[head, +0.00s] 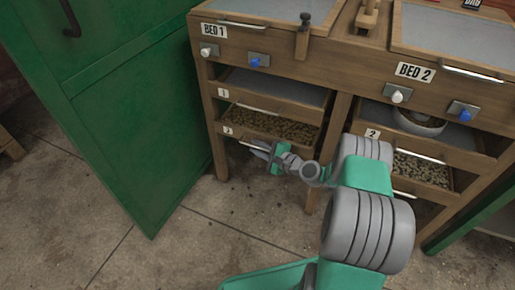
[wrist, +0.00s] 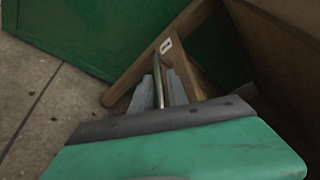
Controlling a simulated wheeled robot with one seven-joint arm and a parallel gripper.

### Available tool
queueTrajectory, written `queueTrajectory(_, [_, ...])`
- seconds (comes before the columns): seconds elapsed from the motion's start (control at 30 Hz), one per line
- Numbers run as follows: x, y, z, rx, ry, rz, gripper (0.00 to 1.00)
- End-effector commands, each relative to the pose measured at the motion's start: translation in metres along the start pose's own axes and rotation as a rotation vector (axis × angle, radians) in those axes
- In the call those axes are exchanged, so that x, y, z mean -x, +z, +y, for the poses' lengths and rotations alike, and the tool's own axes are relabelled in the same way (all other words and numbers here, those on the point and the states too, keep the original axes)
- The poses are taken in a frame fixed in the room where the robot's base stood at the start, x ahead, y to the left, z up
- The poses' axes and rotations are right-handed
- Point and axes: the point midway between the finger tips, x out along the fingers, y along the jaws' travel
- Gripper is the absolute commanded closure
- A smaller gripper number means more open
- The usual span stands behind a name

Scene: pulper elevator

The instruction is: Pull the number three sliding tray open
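The number three tray (head: 233,132) is the lower wooden tray under BED 1, with a small "3" label at its left front and brown pellets showing inside. Its label also shows in the wrist view (wrist: 166,45). Its metal bar handle (wrist: 158,82) lies between the two grey fingers of my gripper (wrist: 160,88), which are close together on either side of it. In the head view my gripper (head: 262,151) is at the tray's front, and my wrist hides the front's right part. The tray looks roughly level with the bench's front.
The number one tray (head: 240,98) sits just above, with its own handle. The number two tray (head: 400,143) is to the right, under BED 2. A tall green panel (head: 135,110) stands close on the left. Concrete floor (head: 190,245) in front is mostly clear.

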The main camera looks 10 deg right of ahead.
Motion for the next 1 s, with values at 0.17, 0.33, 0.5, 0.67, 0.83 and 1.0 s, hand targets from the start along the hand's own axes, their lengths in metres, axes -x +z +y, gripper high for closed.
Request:
queueTrajectory(0.17, [0.0003, 0.0000, 0.0000, 0.000, 0.000, 0.000, 0.93])
queueTrajectory(0.33, [0.0004, 0.0001, 0.0001, 0.000, 0.000, 0.000, 1.00])
queueTrajectory(0.5, [0.0004, 0.0000, 0.0001, 0.000, 0.000, 0.000, 1.00])
queueTrajectory(0.67, [0.0005, 0.0000, 0.0002, 0.000, 0.000, 0.000, 1.00])
queueTrajectory(0.83, [0.0005, 0.0000, 0.0003, 0.000, 0.001, 0.000, 1.00])
queueTrajectory(1.0, [0.0005, 0.0000, 0.0003, 0.000, 0.001, 0.000, 1.00])
